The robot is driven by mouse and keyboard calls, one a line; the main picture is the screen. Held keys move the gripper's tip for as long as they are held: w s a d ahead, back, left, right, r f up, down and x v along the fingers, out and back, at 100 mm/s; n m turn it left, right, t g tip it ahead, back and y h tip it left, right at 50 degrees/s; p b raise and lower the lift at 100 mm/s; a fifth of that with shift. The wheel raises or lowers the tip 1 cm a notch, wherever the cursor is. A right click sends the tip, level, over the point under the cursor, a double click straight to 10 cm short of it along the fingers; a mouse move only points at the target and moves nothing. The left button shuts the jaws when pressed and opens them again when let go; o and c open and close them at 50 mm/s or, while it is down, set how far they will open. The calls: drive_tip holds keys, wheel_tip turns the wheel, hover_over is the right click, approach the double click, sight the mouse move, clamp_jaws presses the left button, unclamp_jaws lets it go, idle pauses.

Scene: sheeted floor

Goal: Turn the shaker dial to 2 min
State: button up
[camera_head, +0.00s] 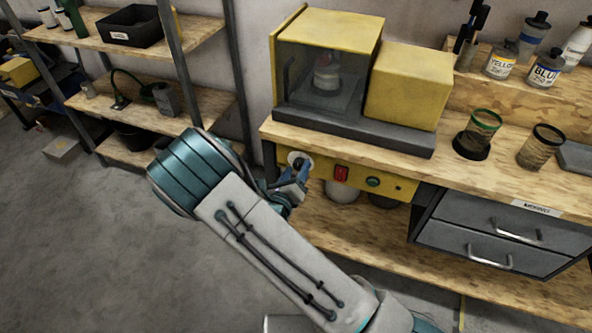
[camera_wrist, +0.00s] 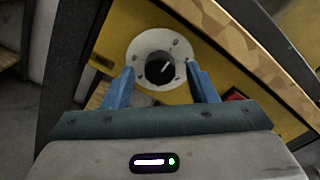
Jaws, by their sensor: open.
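The shaker dial is a black knob (camera_wrist: 160,68) with a white pointer line, set in a round pale scale plate on the yellow front panel. In the wrist view the line points up and to the right; the scale marks are too small to read. In the head view the pale plate (camera_head: 298,160) shows partly behind my gripper (camera_head: 292,188). My gripper (camera_wrist: 163,86) is open, its two blue fingers to the left and right of the dial; I cannot tell whether they touch it. The yellow shaker (camera_head: 330,30) with a clear window stands on the bench above, with a bottle inside.
A red switch (camera_head: 341,174) and a green button (camera_head: 373,182) sit right of the dial on the panel. The wooden bench top (camera_head: 470,180) juts above it. Grey drawers (camera_head: 490,235) are to the right, a metal-post shelf (camera_head: 130,75) to the left.

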drive_tip(key=shift+w, duration=0.15)
drive_tip(key=c, duration=1)
